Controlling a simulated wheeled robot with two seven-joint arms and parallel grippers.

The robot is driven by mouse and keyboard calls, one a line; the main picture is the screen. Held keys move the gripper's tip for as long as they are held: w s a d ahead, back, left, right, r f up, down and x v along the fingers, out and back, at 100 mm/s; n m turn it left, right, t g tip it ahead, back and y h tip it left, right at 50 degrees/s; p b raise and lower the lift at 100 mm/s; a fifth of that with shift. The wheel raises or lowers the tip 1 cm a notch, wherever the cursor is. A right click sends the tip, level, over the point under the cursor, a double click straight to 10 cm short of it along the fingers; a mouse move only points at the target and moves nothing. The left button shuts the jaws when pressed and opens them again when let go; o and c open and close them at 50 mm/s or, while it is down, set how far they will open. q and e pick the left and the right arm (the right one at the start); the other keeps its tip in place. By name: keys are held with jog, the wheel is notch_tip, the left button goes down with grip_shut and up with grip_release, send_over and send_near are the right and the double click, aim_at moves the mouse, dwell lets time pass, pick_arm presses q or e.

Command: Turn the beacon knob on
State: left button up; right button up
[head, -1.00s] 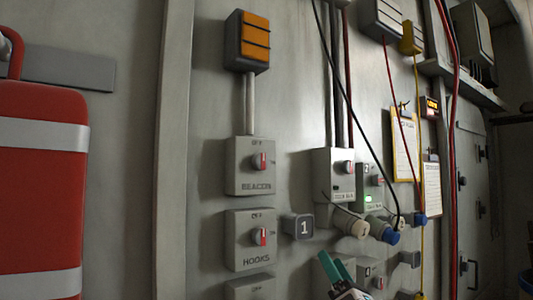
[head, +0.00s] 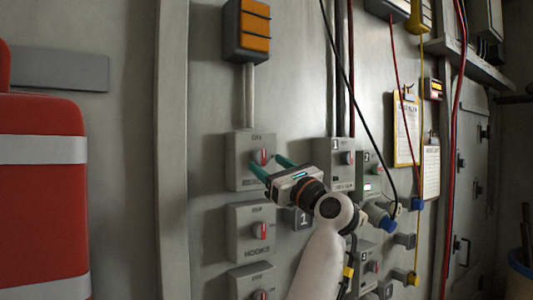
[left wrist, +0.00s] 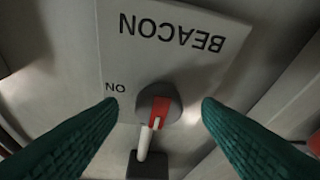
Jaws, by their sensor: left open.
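The beacon switch box (head: 240,160) is a grey plate on the wall with a round knob bearing a red pointer (head: 264,156). In the left wrist view the box (left wrist: 190,60) is upside down, lettered BEACON. The knob (left wrist: 168,110) sits between my fingers, with a gap on each side. Its red pointer (left wrist: 159,112) runs towards the box's top edge, not towards the ON mark at the side. My left gripper (head: 269,165) is open in front of the box, its fingers straddling the knob. My right gripper is out of view.
An orange beacon lamp (head: 254,28) hangs above on a conduit and shows no glow. The hooks switch box (head: 249,230) is just below. To the right are another switch box (head: 334,157), blue plugs and hanging cables. A red case (head: 40,200) stands at the left.

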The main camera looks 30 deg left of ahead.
pick_arm(q)
jog(key=shift+x, duration=0.85)
jog(key=shift+c, duration=0.3)
jog(key=c, duration=0.9)
